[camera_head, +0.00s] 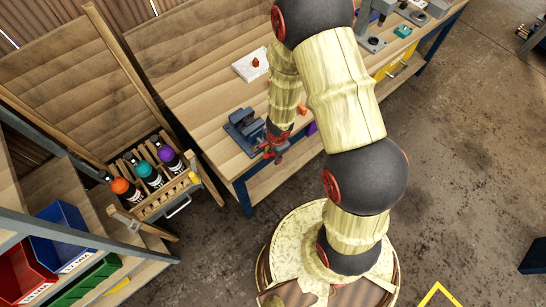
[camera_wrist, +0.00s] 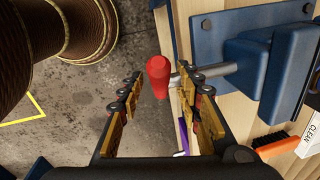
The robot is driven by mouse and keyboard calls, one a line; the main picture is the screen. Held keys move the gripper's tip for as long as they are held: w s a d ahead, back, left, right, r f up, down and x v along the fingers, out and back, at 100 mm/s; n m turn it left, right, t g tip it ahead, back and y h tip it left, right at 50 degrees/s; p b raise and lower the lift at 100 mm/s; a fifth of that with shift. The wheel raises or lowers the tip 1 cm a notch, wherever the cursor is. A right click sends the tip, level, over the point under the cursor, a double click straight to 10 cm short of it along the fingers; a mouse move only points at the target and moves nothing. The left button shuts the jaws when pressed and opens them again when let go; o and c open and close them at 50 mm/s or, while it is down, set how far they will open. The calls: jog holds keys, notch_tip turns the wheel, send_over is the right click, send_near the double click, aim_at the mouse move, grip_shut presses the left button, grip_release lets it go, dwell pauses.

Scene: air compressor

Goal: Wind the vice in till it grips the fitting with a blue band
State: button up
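The blue vice (camera_head: 240,127) is fixed near the front edge of the wooden bench. In the wrist view the vice (camera_wrist: 245,35) fills the upper right, with a grey bar ending in a red knob (camera_wrist: 158,76). My gripper (camera_wrist: 160,88) is open, one finger on each side of the knob. The right finger overlaps the grey bar in the picture; I cannot tell whether it touches. In the head view my gripper (camera_head: 273,147) is beside the vice and partly hides it. I cannot make out a blue-banded fitting or the jaw gap.
An orange object (camera_wrist: 275,140) and a white CLEAN label (camera_wrist: 307,143) lie by the vice. A white board (camera_head: 250,65) with a small red item lies farther back on the bench. A bottle crate (camera_head: 152,180) stands left of the bench. Open floor (camera_head: 465,150) is at right.

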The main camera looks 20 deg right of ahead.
jog(key=shift+w+f, duration=0.1)
jog(key=shift+f, duration=0.35)
grip_shut()
dwell(0.3)
